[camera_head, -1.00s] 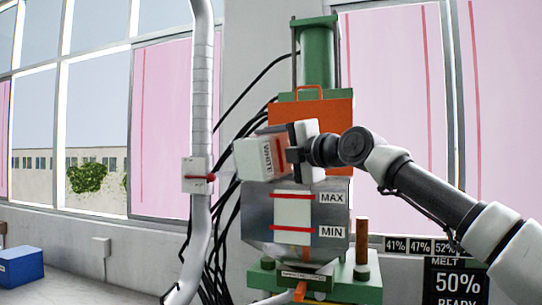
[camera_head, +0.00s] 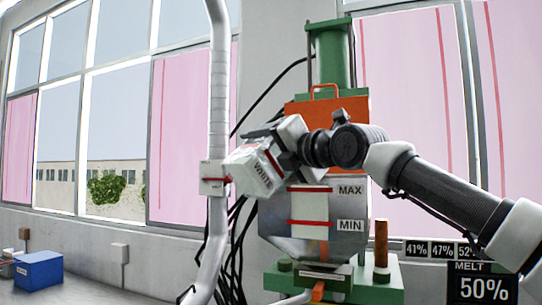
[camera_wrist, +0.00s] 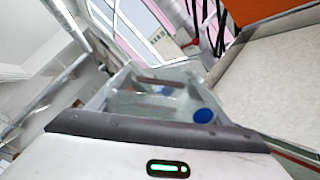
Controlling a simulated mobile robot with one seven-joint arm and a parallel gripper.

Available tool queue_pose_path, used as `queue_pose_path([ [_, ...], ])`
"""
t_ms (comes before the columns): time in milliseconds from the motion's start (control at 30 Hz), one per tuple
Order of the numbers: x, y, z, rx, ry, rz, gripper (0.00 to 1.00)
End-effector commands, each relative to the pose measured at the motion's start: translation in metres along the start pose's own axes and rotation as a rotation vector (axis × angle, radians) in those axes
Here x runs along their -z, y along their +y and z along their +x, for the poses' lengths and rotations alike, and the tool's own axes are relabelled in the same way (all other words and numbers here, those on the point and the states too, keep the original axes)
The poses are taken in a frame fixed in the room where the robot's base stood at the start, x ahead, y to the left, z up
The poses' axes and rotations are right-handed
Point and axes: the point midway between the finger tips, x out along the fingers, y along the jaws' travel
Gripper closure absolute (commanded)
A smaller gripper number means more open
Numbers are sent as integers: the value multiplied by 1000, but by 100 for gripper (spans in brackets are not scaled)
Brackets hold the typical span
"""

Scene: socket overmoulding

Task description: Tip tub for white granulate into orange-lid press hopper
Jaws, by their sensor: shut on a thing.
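The tub (camera_head: 255,170), a white box marked WHITE, is tilted in the head view, at the upper left of the press hopper (camera_head: 315,222). My gripper (camera_head: 285,142) is shut on the tub. In the wrist view the tub (camera_wrist: 150,100) shows pale, partly see-through walls and a blue round spot; I cannot tell how much granulate it holds. The hopper is grey metal with a pale window and red MAX and MIN lines. Its orange lid (camera_head: 345,105) stands upright behind the opening. My gripper and the tub hide part of the hopper's top. No falling granulate shows.
A thick grey pipe (camera_head: 219,120) with a valve box (camera_head: 213,178) rises close to the tub's left. Black cables hang behind. A green press column (camera_head: 333,55) stands behind the lid. A display (camera_head: 484,289) reads 50%. A blue box (camera_head: 38,269) sits far left.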

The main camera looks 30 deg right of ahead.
Motion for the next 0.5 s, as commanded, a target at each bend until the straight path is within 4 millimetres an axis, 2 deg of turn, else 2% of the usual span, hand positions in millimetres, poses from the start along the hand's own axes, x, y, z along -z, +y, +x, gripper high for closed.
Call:
queue_pose_path([
  [33,23,-9,6,24,42,-8,67],
  [333,26,-8,7,25,45,-27,67],
  [500,42,-9,9,31,60,-230,67],
])
